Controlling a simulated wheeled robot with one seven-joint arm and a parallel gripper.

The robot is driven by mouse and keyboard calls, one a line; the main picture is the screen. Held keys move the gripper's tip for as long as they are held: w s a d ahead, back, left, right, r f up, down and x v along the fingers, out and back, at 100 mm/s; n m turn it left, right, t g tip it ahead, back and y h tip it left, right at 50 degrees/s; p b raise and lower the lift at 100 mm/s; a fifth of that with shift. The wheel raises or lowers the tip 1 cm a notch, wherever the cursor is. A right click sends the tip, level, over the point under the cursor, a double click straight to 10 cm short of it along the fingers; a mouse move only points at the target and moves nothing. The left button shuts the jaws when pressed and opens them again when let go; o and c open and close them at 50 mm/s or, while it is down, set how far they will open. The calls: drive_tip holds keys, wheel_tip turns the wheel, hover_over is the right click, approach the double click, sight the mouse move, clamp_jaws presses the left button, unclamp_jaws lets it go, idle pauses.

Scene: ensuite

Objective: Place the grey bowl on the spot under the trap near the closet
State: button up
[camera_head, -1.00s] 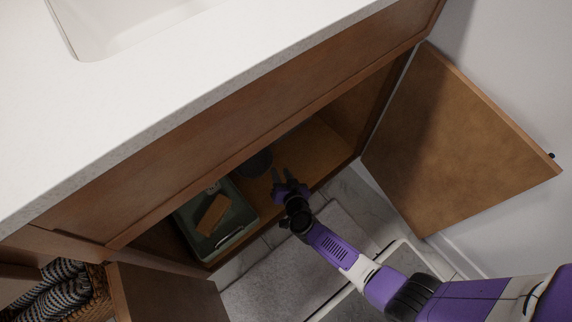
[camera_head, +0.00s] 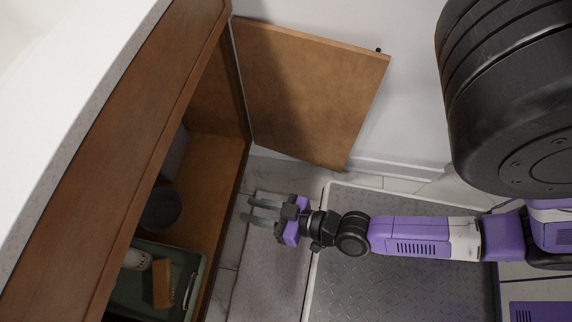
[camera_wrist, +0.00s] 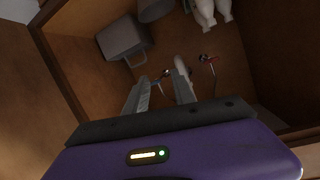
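A dark grey round bowl (camera_head: 162,207) sits on the floor of the open cabinet under the counter, between the green bin and a grey boxy item. My gripper (camera_head: 247,210) is to the right of the bowl, just outside the cabinet opening, pointing at it. Its fingers are apart with nothing held. In the wrist view my gripper (camera_wrist: 160,80) also shows spread fingers. A grey round item (camera_wrist: 155,8) is cut by the top edge there; I cannot tell if it is the bowl. The trap is not visible, and the counter hides the cabinet's back.
A green bin (camera_head: 150,252) holds a brown brush-like item and a white bottle. The grey boxy item (camera_head: 175,152) stands beyond the bowl. An open cabinet door (camera_head: 310,90) stands above my arm in the picture. White bottles (camera_wrist: 205,10) show in the wrist view.

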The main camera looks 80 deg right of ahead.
drive_tip(key=s+r+n, duration=0.1)
drive_tip(key=s+r, duration=0.1)
drive_tip(key=r, duration=0.4)
drive_tip(key=s+a+r+n, duration=0.1)
drive_tip(key=s+r, duration=0.2)
drive_tip(key=r, duration=0.3)
drive_tip(key=s+a+r+n+y, duration=0.1)
drive_tip(key=s+r, duration=0.2)
drive_tip(key=r, duration=0.3)
drive_tip(key=shift+s+a+r, duration=0.15)
drive_tip(key=shift+s+r, duration=0.1)
drive_tip(key=shift+r, duration=0.05)
drive_tip(key=shift+r, duration=0.1)
wheel_tip(320, 180, up, 29)
drive_tip(key=p, duration=2.9)
